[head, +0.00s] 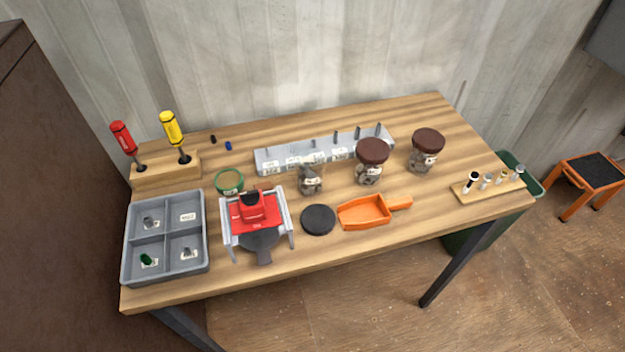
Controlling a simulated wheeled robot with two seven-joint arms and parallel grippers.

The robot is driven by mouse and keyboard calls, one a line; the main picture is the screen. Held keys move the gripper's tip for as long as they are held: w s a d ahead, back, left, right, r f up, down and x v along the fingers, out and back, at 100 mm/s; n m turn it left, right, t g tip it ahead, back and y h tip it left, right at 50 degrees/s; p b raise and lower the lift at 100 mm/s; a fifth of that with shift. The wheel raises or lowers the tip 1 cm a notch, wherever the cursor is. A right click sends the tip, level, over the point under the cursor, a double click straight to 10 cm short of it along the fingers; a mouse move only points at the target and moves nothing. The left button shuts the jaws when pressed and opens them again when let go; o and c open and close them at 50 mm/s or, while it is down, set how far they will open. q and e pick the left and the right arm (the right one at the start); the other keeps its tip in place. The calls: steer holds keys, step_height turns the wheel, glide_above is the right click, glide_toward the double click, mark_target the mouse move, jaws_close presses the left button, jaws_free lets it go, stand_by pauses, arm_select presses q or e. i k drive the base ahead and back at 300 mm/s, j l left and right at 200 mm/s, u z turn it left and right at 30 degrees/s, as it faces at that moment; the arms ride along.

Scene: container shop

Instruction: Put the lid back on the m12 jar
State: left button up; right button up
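An open clear jar (311,179) with dark contents and a small white label stands upright near the table's middle, with no lid on it. Two more jars have brown lids on: one jar (369,174) to its right and another jar (421,160) further right. The labels are too small to read, so I cannot tell which is m12. A flat, round, dark disc (318,219) lies on the table in front of the open jar. It is about lid-sized but looks blacker than the brown lids. Neither of my grippers is in view.
A red and grey device (257,212) stands left of the disc; an orange scoop (364,213) lies right of it. A grey compartment tray (165,275), a green ring (229,181), a screwdriver block (166,168), a pegged rail (270,157) and a small wooden rack (487,187) surround them. The front right tabletop is clear.

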mark_target(310, 182)
steer(key=l+u, duration=0.35)
steer(key=k+l+u, duration=0.1)
steer(key=l+u, duration=0.25)
steer(key=k+l+u, duration=0.15)
steer(key=u, duration=0.15)
steer(key=l, duration=0.1)
